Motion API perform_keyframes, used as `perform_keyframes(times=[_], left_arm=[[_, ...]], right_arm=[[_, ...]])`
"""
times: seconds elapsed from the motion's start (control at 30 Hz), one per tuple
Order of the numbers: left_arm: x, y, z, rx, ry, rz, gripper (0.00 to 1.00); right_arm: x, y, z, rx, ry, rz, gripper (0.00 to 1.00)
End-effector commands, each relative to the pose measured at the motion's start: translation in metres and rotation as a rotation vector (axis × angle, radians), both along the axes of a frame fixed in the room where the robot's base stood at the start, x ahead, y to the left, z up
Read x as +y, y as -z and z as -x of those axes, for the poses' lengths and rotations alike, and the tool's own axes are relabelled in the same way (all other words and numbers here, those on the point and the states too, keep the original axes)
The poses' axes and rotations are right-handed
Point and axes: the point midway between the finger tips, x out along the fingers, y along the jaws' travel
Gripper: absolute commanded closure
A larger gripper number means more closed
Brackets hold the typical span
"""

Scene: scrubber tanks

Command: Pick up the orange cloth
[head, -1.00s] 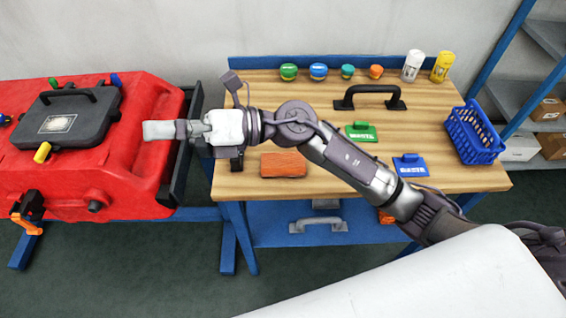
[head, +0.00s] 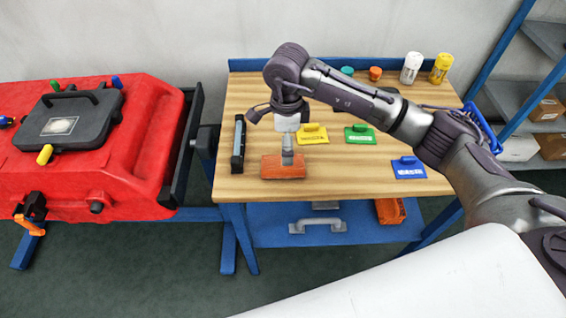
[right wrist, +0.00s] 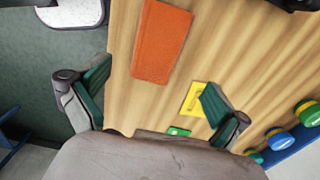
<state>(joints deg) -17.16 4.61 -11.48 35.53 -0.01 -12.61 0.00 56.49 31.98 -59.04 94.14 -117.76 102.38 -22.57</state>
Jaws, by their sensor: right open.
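The orange cloth (head: 272,170) is a flat rectangle lying near the front left edge of the wooden workbench. In the right wrist view the cloth (right wrist: 160,42) lies flat near the top, ahead of the fingers. My right gripper (head: 288,157) points down over the cloth in the head view, covering part of it. The right wrist view shows the gripper (right wrist: 155,98) with its two green-padded fingers wide apart and nothing between them. The exact height above the cloth is hard to tell. My left gripper is not in view.
A black-edged bar (head: 238,145) lies left of the cloth. A red tank (head: 95,180) stands left of the bench (head: 340,185). A blue basket (head: 487,132) is partly hidden by my arm.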

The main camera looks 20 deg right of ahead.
Motion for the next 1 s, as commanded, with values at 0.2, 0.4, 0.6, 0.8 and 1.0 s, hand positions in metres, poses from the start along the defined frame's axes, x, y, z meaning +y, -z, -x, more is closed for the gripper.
perform_keyframes(times=[0.2, 0.4, 0.6, 0.8, 1.0], left_arm=[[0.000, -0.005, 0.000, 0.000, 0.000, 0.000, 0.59], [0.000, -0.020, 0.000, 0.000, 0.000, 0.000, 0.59], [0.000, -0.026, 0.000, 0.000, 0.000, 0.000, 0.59], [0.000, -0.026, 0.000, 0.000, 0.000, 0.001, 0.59], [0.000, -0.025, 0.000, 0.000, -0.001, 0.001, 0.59]], right_arm=[[0.001, 0.019, 0.000, 0.000, -0.001, -0.002, 0.00], [0.006, 0.041, 0.003, 0.005, 0.001, -0.004, 0.00], [0.007, 0.068, 0.003, 0.001, 0.001, -0.002, 0.00], [0.007, 0.072, 0.002, -0.001, 0.000, -0.003, 0.00], [0.007, 0.072, 0.002, -0.001, 0.000, -0.003, 0.20]])
